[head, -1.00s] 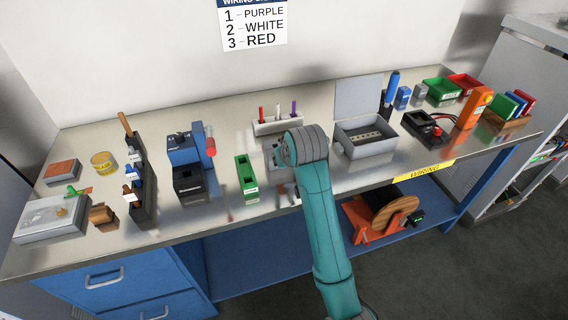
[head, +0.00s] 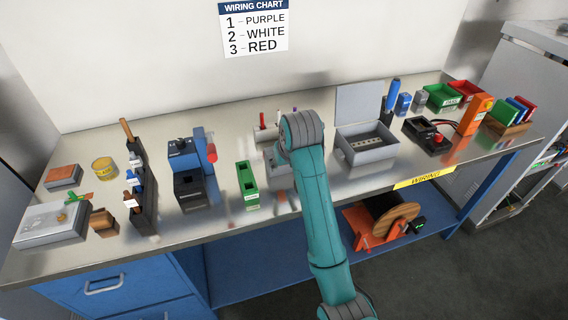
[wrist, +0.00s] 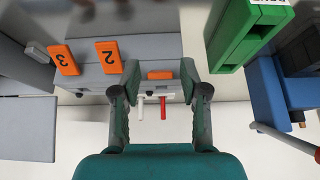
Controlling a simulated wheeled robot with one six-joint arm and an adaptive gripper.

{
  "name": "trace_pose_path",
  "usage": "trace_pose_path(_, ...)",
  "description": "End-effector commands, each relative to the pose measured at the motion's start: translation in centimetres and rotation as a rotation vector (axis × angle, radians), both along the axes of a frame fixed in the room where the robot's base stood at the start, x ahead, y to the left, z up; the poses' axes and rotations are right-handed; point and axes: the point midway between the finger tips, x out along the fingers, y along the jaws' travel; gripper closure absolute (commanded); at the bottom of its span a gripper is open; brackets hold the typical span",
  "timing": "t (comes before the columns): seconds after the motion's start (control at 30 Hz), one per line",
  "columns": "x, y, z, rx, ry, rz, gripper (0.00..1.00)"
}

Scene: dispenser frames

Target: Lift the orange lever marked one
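In the wrist view my gripper (wrist: 159,69) is open, with one finger on each side of an orange lever (wrist: 160,75) on a grey block (wrist: 170,48). This lever shows as a short flat strip with no readable number. It stands in line after the orange levers marked 2 (wrist: 108,57) and 3 (wrist: 63,60), so it appears to be lever one. I see gaps between it and both fingers; whether a fingertip touches it is unclear.
A green holder (head: 247,187) stands left of the block; it also shows in the wrist view (wrist: 243,35). An open grey box (head: 366,143) stands to the right. White (wrist: 140,107) and red (wrist: 163,107) wires show beyond the lever. A blue and black device (head: 192,170) stands farther left.

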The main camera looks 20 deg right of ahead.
Motion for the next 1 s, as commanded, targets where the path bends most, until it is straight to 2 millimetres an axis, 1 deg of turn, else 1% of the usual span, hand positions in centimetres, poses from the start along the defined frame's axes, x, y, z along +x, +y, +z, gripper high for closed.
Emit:
trace_pose_path(0.57,-0.2,0.0,-0.3,0.000,-0.017,0.000,0.48)
trace_pose_path(0.77,-0.6,0.0,-0.8,0.000,-0.114,0.000,0.48)
trace_pose_path(1.0,-0.9,0.0,-1.6,0.000,-0.273,0.000,0.48)
